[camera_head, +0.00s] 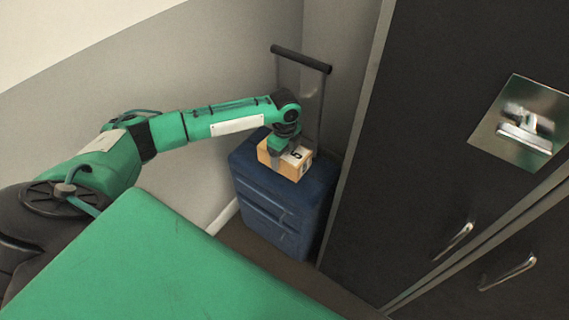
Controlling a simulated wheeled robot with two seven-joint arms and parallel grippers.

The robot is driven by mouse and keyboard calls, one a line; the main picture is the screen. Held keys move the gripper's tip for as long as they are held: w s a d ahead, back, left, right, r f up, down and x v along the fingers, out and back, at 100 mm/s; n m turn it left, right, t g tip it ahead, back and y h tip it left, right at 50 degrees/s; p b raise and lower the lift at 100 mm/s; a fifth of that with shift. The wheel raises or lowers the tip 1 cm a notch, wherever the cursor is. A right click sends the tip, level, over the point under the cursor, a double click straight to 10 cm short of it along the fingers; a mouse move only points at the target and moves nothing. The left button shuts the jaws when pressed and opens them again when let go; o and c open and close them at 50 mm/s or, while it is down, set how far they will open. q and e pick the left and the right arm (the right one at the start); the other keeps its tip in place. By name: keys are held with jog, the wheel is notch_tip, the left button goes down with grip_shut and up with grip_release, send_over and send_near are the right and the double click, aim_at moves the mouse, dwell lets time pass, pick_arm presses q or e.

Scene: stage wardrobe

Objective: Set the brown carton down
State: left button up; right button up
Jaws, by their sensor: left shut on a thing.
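The brown carton (290,169) is a small box with a white label and dark marks. It is at the top of a blue suitcase (262,207) that stands upright in the corner. I cannot tell whether the carton rests on the suitcase or is held just above it. My left gripper (276,157) points down at the carton and is shut on it, its fingers partly hidden by the wrist. My right gripper is not in view.
The suitcase's raised handle (301,59) stands behind the carton, close to my left wrist. A dark wardrobe (420,150) with metal handles rises close on the right. Pale walls (225,60) close off the back and left. A little dark floor shows in front of the suitcase.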

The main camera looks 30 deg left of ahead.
pick_arm(q)
notch_tip(320, 180, down, 4)
jog(key=shift+r, duration=0.25)
jog(key=shift+f, duration=0.3)
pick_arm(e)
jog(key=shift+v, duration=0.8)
pick_arm(q)
jog(key=shift+f, duration=0.15)
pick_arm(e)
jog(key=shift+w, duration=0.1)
pick_arm(q)
jog(key=o, duration=1.2)
jog(key=shift+c, duration=0.2)
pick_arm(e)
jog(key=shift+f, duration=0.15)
pick_arm(q)
jog(key=shift+b, duration=0.3)
